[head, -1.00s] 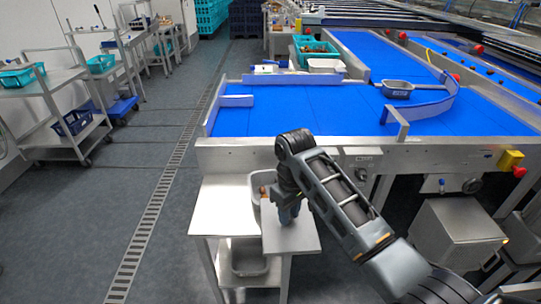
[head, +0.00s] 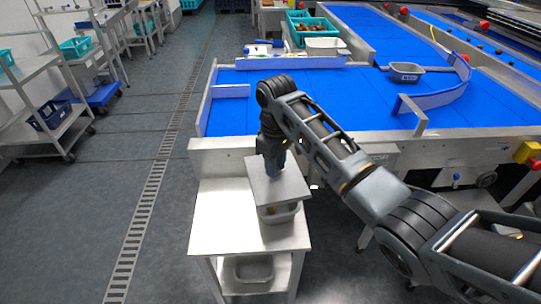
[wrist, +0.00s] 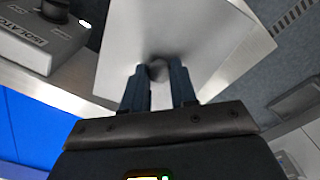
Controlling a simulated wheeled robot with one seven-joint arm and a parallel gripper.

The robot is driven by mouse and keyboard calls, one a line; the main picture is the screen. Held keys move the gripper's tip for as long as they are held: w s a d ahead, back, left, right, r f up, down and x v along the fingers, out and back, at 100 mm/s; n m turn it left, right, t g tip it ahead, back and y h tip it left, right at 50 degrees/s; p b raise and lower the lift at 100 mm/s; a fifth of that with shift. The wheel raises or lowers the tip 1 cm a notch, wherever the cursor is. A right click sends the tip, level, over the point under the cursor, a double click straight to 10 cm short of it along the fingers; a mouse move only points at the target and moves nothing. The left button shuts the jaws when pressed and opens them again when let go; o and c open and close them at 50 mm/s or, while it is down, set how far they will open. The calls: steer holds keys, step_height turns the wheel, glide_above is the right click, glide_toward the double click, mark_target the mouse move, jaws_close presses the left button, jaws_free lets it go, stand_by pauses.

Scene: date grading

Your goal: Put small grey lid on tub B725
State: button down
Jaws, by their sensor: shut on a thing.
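The small grey lid (head: 283,189) is a flat square plate with a round knob. My gripper (head: 272,168) is shut on this knob (wrist: 158,70), and the lid fills the middle of the wrist view (wrist: 120,45). A grey tub (head: 280,215) with something brown inside stands on the small steel table, below the lid in the head view. The lid hides much of it, and I cannot tell whether they touch. Another grey tub (head: 406,75) with a dark label stands on the blue belt. I cannot read B725 on either tub.
The steel table (head: 225,222) is bare at its left and front. A grey bin (head: 252,270) sits on its lower shelf. The wrist view shows a box marked ISOLATOR (wrist: 40,40). Floor is open to the left.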

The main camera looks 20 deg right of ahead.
mark_target(275, 181)
steer(key=shift+f+b, duration=2.4)
steer(key=shift+b, duration=0.05)
steer(key=shift+f, duration=0.75)
steer(key=shift+f+p, duration=0.1)
steer(key=shift+p, duration=0.4)
steer(key=shift+f, duration=0.65)
steer(key=c, duration=0.8)
jaws_free()
steer(key=shift+o, duration=0.2)
steer(key=o, duration=0.3)
steer(key=shift+o, duration=0.2)
steer(key=shift+r, duration=0.1)
